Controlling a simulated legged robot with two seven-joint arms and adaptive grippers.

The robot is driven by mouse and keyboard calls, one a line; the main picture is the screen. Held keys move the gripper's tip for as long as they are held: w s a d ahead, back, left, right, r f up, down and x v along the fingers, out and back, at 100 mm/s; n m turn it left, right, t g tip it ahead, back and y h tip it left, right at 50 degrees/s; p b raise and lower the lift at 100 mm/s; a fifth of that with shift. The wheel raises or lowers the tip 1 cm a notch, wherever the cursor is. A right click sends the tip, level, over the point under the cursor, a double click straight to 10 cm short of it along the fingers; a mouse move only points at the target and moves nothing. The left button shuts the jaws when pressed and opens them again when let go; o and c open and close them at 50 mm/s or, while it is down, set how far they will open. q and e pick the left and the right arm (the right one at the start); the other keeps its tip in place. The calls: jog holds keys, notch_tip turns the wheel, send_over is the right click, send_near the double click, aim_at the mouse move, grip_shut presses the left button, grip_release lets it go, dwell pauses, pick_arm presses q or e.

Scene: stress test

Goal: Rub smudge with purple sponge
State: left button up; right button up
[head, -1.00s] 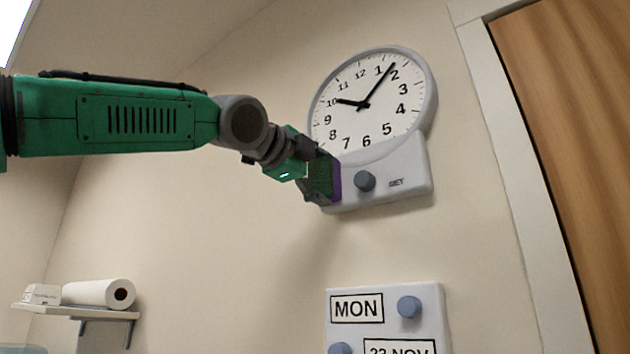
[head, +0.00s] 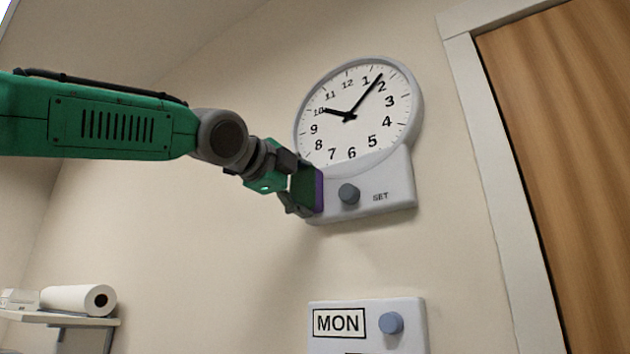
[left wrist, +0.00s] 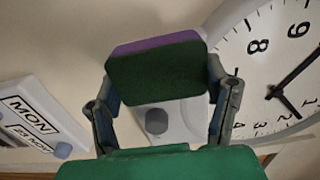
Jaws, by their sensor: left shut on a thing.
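The purple sponge (head: 319,190) has a dark green face and is held in my left gripper (head: 299,190), in front of the lower left part of the wall clock. In the left wrist view the sponge (left wrist: 155,68) sits between the two fingers of the left gripper (left wrist: 160,90), its green side facing the camera and a purple strip along its top edge. I cannot tell whether the sponge touches the clock or wall. No smudge can be made out; the sponge and gripper hide part of the clock's base. My right gripper is not in view.
The clock (head: 340,150) has a grey knob (head: 348,194) beside the sponge. Below is a calendar panel (head: 372,340) with a blue knob (head: 391,323). A wooden door (head: 560,150) stands at right. A shelf (head: 60,319) with a paper roll (head: 80,298) is at lower left.

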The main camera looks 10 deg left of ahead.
pick_arm(q)
jog(key=shift+w+a+f, duration=0.1)
jog(key=shift+w+a, duration=0.1)
jog(key=shift+a, duration=0.25)
jog(key=shift+s+a+f+b, duration=0.1)
jog(key=shift+s+a+b, duration=0.1)
jog(key=shift+s+b, duration=0.3)
jog(key=b+v, duration=0.2)
jog(key=v, duration=0.1)
jog(key=shift+s+d+b, duration=0.1)
jog(key=shift+s+b, duration=0.15)
jog(key=shift+b, duration=0.15)
jog(key=shift+s+a+b, duration=0.3)
jog(key=shift+s+b, duration=0.25)
jog(key=shift+b, duration=0.1)
jog(key=shift+s+a, duration=0.1)
jog(key=shift+s, duration=0.05)
jog(key=shift+s, duration=0.1)
